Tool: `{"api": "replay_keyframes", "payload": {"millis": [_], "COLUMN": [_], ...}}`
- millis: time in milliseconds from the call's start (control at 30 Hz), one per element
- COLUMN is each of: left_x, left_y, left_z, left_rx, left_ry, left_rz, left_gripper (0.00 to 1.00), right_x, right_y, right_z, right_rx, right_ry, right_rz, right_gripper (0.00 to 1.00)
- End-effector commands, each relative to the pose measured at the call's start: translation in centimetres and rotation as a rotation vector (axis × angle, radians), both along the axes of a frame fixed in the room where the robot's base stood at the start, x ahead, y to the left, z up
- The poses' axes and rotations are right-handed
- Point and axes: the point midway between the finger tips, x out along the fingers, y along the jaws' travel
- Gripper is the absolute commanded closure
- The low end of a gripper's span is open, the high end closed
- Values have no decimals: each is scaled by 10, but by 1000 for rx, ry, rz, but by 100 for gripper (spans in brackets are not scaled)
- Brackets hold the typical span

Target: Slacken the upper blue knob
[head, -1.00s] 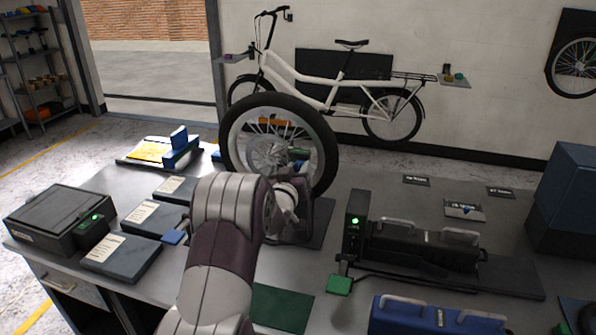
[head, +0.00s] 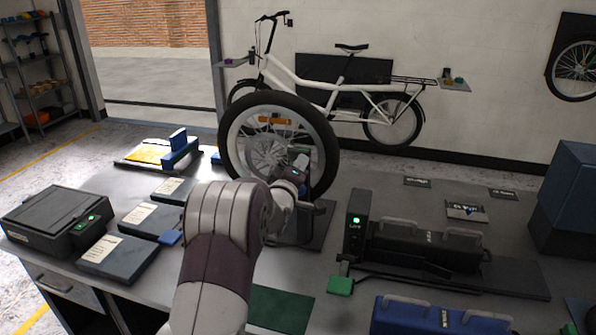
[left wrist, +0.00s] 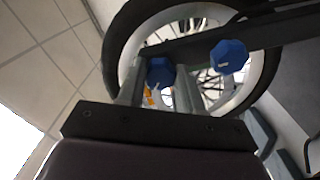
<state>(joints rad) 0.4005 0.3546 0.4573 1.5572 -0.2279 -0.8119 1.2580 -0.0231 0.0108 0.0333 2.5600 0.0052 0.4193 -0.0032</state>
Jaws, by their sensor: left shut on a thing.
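A spoked wheel with a black tyre (head: 229,160) stands upright in a dark stand on the bench; it also shows in the left wrist view (left wrist: 118,45). Two blue knobs sit by the stand's dark bar (left wrist: 195,45) in the left wrist view. The upper blue knob (left wrist: 160,71) is between the fingers of my left gripper (left wrist: 158,92), which is shut on it. The other blue knob (left wrist: 229,57) is to the right, clear of the fingers. In the head view my left gripper (head: 299,168) is at the wheel's right side and hides the knob. My right gripper is not in view.
Dark boxes (head: 44,214) and papers are at the bench's left. A black unit with a green light (head: 356,222) and handles is at the right, with a blue case (head: 437,318) in front. A large blue cabinet (head: 565,200) stands at the far right.

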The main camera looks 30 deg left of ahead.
Motion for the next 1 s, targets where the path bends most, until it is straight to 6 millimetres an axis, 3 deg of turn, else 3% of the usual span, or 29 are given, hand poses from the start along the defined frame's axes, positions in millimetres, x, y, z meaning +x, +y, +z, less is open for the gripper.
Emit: {"api": "replay_keyframes", "payload": {"millis": [1000], "left_x": [0], "left_y": [0], "left_z": [-2], "left_rx": [-916], "left_ry": [-216], "left_rz": [2], "left_gripper": [95], "right_x": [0], "right_y": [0], "right_z": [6], "right_rx": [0], "right_ry": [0], "right_rz": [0], "right_gripper": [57]}}
